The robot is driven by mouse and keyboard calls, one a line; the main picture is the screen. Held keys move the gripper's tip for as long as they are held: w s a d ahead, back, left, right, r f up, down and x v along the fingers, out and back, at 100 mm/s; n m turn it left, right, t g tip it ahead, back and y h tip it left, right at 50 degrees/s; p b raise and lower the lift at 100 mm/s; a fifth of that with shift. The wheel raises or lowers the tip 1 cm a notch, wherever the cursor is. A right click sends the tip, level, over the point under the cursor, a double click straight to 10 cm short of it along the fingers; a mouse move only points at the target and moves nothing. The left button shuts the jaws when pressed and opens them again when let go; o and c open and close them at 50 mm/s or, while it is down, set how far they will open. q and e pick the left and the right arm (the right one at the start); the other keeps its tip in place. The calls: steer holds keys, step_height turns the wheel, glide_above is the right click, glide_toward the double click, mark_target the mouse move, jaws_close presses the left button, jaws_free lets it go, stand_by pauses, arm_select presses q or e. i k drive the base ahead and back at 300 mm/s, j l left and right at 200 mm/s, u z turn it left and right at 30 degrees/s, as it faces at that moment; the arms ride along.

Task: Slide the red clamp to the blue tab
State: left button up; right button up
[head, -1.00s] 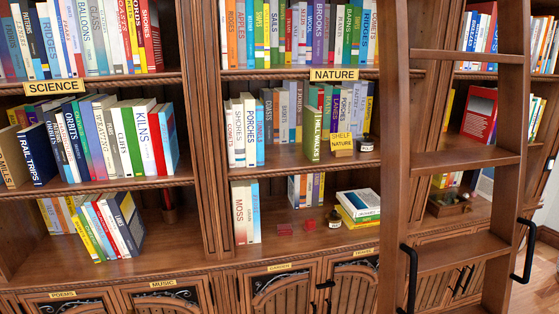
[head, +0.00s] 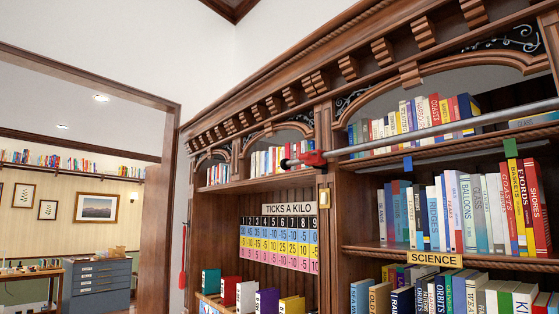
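The red clamp (head: 313,158) sits around the metal rail (head: 440,130) near the rail's left end, at the front of the bookcase. A dark piece shows at its left side. The blue tab (head: 407,163) hangs just below the rail, to the right of the clamp and well apart from it. Neither of my grippers is in view.
A green tab (head: 510,147) hangs farther right under the rail. Book-filled shelves lie behind and below. A "TICKS A KILO" chart (head: 279,243) is in the left bay. A doorway opens at left onto a room with a grey cabinet (head: 97,285).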

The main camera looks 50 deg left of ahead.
mark_target(316, 160)
steer(key=u, duration=1.55)
steer(key=i+j, duration=0.1)
steer(key=i, duration=0.2)
steer(key=i+j+z, duration=0.15)
steer(key=i, duration=0.15)
